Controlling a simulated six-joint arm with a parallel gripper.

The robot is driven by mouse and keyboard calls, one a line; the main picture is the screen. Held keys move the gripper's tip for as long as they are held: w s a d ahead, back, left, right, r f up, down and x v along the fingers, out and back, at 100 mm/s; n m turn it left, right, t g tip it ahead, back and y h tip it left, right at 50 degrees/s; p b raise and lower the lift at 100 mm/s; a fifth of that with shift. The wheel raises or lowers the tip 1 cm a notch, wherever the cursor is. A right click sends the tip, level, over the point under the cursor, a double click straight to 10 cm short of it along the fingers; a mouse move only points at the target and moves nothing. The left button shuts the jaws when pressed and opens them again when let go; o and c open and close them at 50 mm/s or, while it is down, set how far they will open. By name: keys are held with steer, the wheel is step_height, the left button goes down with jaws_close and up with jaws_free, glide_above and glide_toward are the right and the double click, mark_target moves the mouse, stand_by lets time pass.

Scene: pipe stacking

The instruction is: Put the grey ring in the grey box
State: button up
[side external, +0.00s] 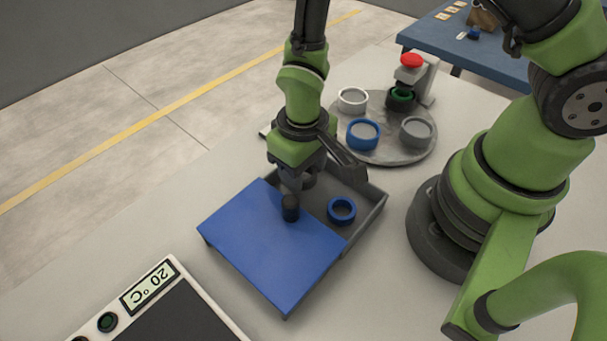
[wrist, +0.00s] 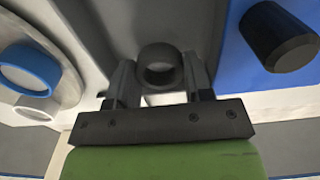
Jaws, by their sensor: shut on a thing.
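My gripper (wrist: 160,76) is shut on a dark grey ring (wrist: 160,52), which sits between its two fingers in the wrist view. In the side view my gripper (side external: 304,181) points down over the open part of the grey box (side external: 371,208). The held ring is mostly hidden there by the gripper. A blue lid (side external: 268,250) with a black knob (side external: 290,208) covers part of the box; the lid (wrist: 232,70) and knob (wrist: 280,36) also show at the right of the wrist view. A blue ring (side external: 341,222) lies on the box floor in the uncovered part.
A round grey tray (side external: 383,153) behind the box carries a white ring (side external: 352,108), a blue ring (side external: 363,144), a grey ring (side external: 416,143) and a green-and-black piece (side external: 401,97). A red button (side external: 411,60) stands behind it. A temperature panel (side external: 150,285) lies at front left.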

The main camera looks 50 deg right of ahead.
steer(key=shift+f, duration=1.05)
steer(key=o, duration=0.9)
steer(key=shift+f, duration=0.15)
steer(key=s+d+r+m+t+y, duration=0.1)
steer(key=d+r+m+t, duration=0.2)
steer(key=r, duration=1.9)
steer(key=shift+s+d+r+m+t+y, duration=0.15)
steer(key=shift+s+d+r+t, duration=0.55)
steer(key=shift+s+r, duration=0.8)
steer(key=shift+s+d+r+m+t+y, duration=0.2)
steer(key=shift+s+d+r+t, duration=0.55)
steer(key=shift+s+r, duration=0.7)
steer(key=shift+s+d+r+m+t+y, duration=0.15)
steer(key=shift+s+d+r+t, duration=0.55)
steer(key=shift+s+r, duration=0.8)
